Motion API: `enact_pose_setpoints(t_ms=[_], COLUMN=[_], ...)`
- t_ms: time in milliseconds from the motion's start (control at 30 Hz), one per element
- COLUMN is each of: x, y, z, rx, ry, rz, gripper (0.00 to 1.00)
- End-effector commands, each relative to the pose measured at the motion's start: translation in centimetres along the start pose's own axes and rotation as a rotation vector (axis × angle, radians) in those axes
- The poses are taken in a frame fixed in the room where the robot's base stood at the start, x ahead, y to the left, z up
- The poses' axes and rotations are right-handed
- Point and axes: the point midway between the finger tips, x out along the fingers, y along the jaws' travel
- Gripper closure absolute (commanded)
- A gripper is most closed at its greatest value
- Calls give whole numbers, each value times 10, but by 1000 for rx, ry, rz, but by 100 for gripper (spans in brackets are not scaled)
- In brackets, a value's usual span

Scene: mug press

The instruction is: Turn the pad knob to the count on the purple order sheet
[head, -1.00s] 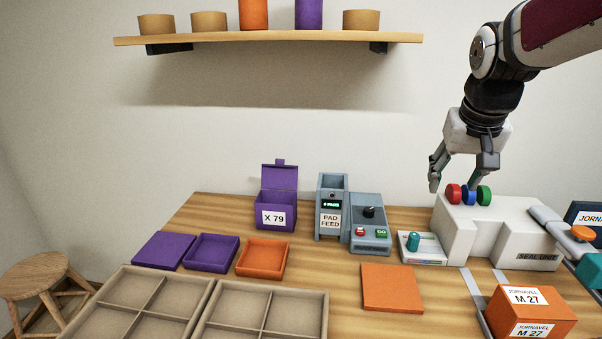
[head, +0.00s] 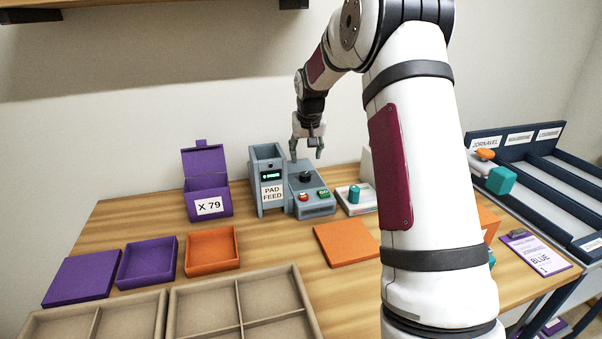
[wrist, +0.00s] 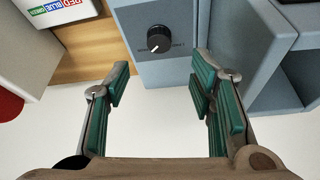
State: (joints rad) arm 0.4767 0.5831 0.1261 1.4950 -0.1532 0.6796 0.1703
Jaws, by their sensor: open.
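The black pad knob (head: 306,177) sits on the grey control box (head: 312,200) of the pad feed (head: 268,168), above a red and a green button. In the wrist view the knob (wrist: 158,39) has a white pointer line aimed toward the picture's lower left. My gripper (head: 307,151) is open and empty just above the knob, fingers apart, not touching it.
A purple box marked X 79 (head: 206,187) stands left of the feed. A stamp-like teal piece (head: 354,194) on a white base is right of it. An orange lid (head: 345,242) lies in front. My arm hides much of the right side.

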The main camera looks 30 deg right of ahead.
Motion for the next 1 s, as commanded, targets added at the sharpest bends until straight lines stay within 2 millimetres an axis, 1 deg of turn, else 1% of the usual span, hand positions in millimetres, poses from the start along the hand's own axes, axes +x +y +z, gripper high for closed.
enact_pose_setpoints(t_ms=[33,200,300,433,600,933,967,1000], x=[13,46,63,80,92,94,94,94], y=[0,0,0,0,0,0,0,0], z=[1,1,1,0,0,0,0,0], rx=[0,1,0,0,0,0,0,0], ry=[-4,-3,-3,-1,-1,0,0,0], rz=[0,0,0,0,0,0,0,0], gripper=[50,50,50,50,50,50,57,66])
